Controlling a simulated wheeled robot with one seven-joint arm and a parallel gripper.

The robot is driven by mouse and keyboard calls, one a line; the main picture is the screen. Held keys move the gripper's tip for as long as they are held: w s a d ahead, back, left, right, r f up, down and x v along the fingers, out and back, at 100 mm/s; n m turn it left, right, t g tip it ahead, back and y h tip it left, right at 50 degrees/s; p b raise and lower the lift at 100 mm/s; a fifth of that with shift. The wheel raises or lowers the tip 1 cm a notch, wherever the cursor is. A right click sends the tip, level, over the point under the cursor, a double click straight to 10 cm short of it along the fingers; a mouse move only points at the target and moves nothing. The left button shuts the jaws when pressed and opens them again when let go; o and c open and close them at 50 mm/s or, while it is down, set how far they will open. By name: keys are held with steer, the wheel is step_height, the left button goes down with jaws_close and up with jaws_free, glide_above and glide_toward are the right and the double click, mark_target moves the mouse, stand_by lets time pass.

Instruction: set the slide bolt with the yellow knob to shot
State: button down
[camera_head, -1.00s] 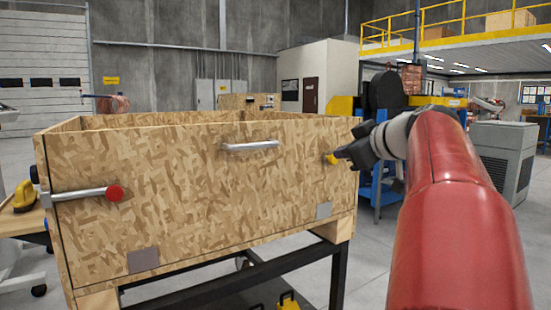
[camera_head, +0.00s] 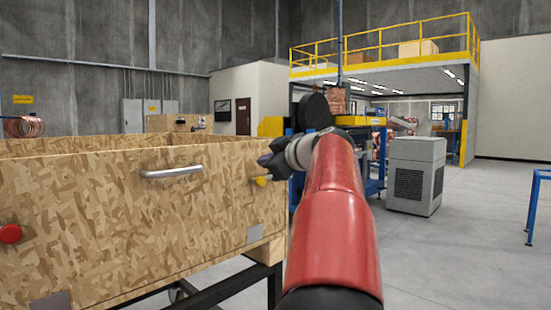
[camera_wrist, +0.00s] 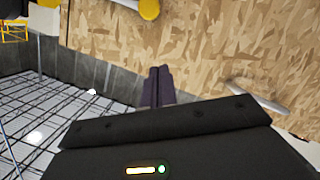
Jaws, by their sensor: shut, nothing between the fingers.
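The yellow knob (camera_head: 261,180) of a slide bolt shows on the front face of a chipboard crate (camera_head: 120,215), near its right end. My gripper (camera_head: 268,162) is just above and beside it in the head view, in front of the crate's right edge. My arm and gripper hide most of the bolt behind the knob, so its position cannot be told. In the wrist view the knob (camera_wrist: 149,9) is at the top edge, partly cut off. My shut, empty fingers (camera_wrist: 159,85) are below it there, with a gap between.
A metal bar handle (camera_head: 172,171) sits at the middle of the crate's front. A red knob (camera_head: 10,233) is at the left picture edge. A grey cabinet (camera_head: 415,175) stands on the right. The floor on the right is largely clear.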

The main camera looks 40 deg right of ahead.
mark_target(261, 181)
steer(key=w+d+f, duration=0.2)
steer(key=w+f, duration=0.2)
steer(key=shift+w+d+f+p, duration=0.15)
steer(key=shift+w+d+p, duration=0.15)
steer(key=shift+w, duration=0.1)
steer(key=shift+w+d, duration=0.15)
steer(key=shift+d, duration=2.1)
